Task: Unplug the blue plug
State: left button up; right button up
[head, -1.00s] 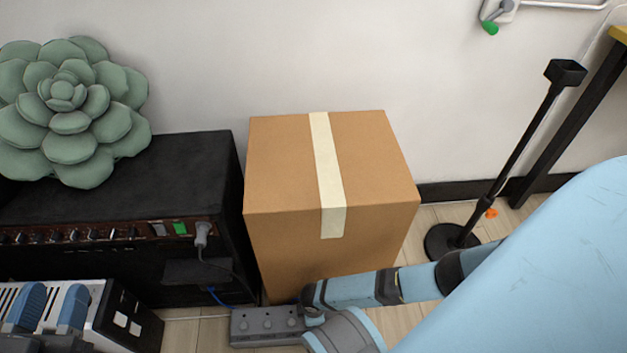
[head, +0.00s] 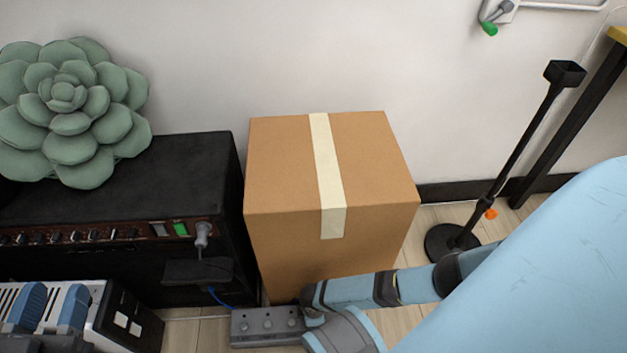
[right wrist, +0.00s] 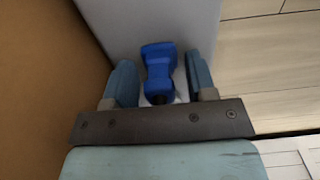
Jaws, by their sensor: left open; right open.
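The blue plug (right wrist: 159,68) shows in the right wrist view, against a pale grey surface. My right gripper (right wrist: 160,80) is open, with one blue finger on each side of the plug. A narrow gap shows between the plug and each finger, and I see no grip on it. The plug's far end and its socket are not clear to see. In the head view the blue plug does not show, and my right arm runs in from the right past the box. My left gripper (head: 52,308) is open and empty at the bottom left.
A cardboard box (head: 285,165) stands in the middle, close beside my right forearm. A black amplifier (head: 120,195) bears a green succulent (head: 70,110) and has a grey plug (head: 202,235) in its front. A grey pedal (head: 265,327) lies by my right wrist. A black stand (head: 455,243) is at right.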

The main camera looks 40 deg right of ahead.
dwell(0.5)
grip_shut()
